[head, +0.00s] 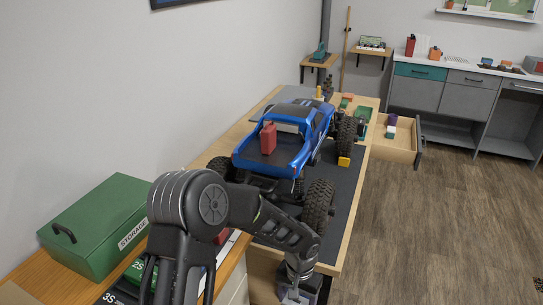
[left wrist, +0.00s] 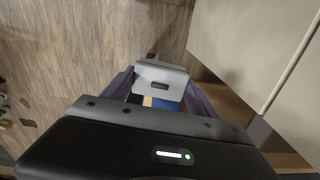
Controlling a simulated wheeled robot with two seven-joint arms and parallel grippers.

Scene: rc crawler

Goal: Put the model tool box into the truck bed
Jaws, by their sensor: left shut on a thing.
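The blue truck (head: 298,153) stands on a dark mat (head: 347,190) on the wooden bench in the head view. Its open truck bed (head: 267,150) faces me and holds a red canister (head: 269,138). Most of the held thing is hidden by the gripper. My right gripper is not in view.
A green storage box (head: 105,225) stands at the near left. An open drawer (head: 402,150) with small coloured items sticks out on the bench's right side. A grey cabinet (head: 445,95) stands at the back right. The floor (head: 440,230) right of the bench is clear.

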